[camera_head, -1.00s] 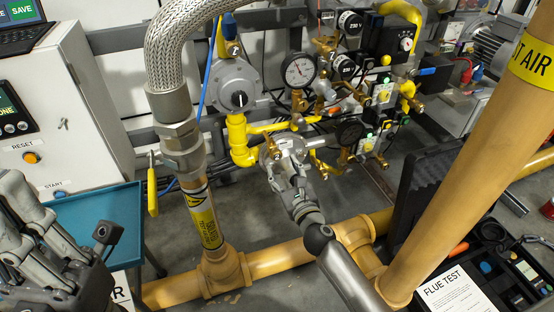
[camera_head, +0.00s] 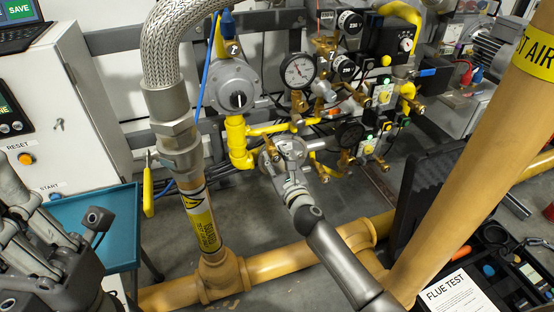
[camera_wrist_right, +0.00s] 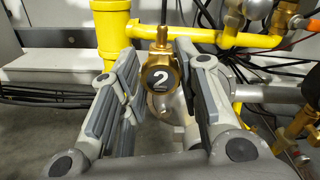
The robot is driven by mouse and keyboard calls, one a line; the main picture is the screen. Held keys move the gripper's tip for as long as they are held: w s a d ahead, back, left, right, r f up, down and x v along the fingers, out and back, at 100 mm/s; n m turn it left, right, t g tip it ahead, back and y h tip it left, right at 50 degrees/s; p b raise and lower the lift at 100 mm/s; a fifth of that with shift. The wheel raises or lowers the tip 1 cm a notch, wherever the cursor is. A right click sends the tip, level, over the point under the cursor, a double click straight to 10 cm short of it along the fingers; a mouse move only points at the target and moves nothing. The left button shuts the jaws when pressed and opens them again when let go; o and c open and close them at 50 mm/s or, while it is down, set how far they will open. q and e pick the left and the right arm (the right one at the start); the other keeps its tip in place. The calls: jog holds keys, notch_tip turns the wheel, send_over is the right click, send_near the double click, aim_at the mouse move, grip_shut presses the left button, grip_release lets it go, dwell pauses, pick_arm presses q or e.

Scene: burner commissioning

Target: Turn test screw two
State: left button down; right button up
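Test screw two shows in the right wrist view as a brass fitting (camera_wrist_right: 163,72) with a black round face marked with a white 2. It sits upright at a grey pipe body below the yellow gas pipe. My right gripper (camera_wrist_right: 158,85) is open, with one finger on each side of the fitting. Gaps show between the fingers and the brass, so it is not gripped. In the head view my right gripper (camera_head: 284,154) is at the lower piping and hides most of the fitting. My left gripper (camera_head: 42,238) is at the lower left, away from the piping; its opening is unclear.
The grey regulator (camera_head: 233,86) and a pressure gauge (camera_head: 298,70) stand above. Several brass valves crowd the right side. A braided hose (camera_head: 176,45) and the tan pipe (camera_head: 268,264) are close by. A blue tray (camera_head: 112,222) stands left, a thick tan pipe (camera_head: 470,165) right.

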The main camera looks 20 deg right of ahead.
jog(key=c, duration=0.4)
